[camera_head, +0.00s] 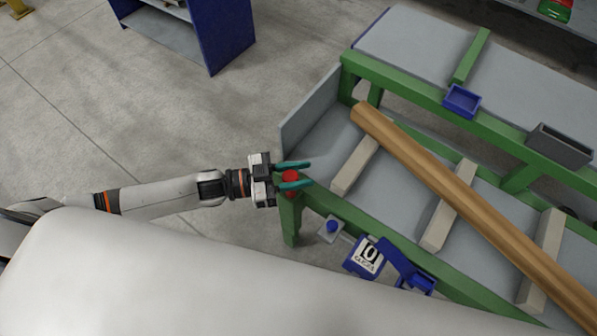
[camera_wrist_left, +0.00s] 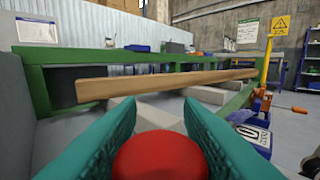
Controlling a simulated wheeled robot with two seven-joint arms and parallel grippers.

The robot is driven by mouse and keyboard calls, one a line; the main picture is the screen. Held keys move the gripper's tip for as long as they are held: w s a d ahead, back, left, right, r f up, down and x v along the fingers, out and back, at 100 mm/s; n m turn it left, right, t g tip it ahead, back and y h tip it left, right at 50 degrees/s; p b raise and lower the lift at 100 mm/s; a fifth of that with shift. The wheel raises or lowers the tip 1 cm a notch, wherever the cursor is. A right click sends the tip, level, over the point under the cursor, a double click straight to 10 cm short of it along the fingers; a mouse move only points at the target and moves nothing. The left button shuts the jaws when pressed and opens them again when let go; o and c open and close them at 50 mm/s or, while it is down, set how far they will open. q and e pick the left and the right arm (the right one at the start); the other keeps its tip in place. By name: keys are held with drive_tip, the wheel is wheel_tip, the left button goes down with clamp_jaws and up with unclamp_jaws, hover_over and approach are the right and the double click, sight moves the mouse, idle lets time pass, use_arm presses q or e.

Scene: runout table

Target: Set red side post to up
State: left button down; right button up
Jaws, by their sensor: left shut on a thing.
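The red side post (camera_head: 291,176) is at the left corner of the green-framed runout table (camera_head: 303,204), and its rounded red top shows large in the left wrist view (camera_wrist_left: 160,157). My left gripper (camera_head: 296,175) reaches in from the left with its two teal fingers on either side of the red post. In the left wrist view the fingers (camera_wrist_left: 158,122) flank the red top and are shut on it. The lower part of the post is hidden, and I cannot tell its height setting. My right gripper is not in view.
A long wooden beam (camera_head: 450,197) lies across pale crossbars on the table. A blue counter box (camera_head: 366,257) and a blue knob (camera_head: 332,227) sit at the near edge. A blue tray (camera_head: 462,101) and a grey bin (camera_head: 560,145) are on the far side. Open floor lies left.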

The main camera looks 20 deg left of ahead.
use_arm(q)
wheel_tip(320, 180, up, 20)
drive_tip(key=p, duration=1.7)
drive_tip(key=shift+w+r, duration=0.15)
drive_tip(key=shift+r, duration=0.1)
drive_tip(key=c, duration=1)
unclamp_jaws()
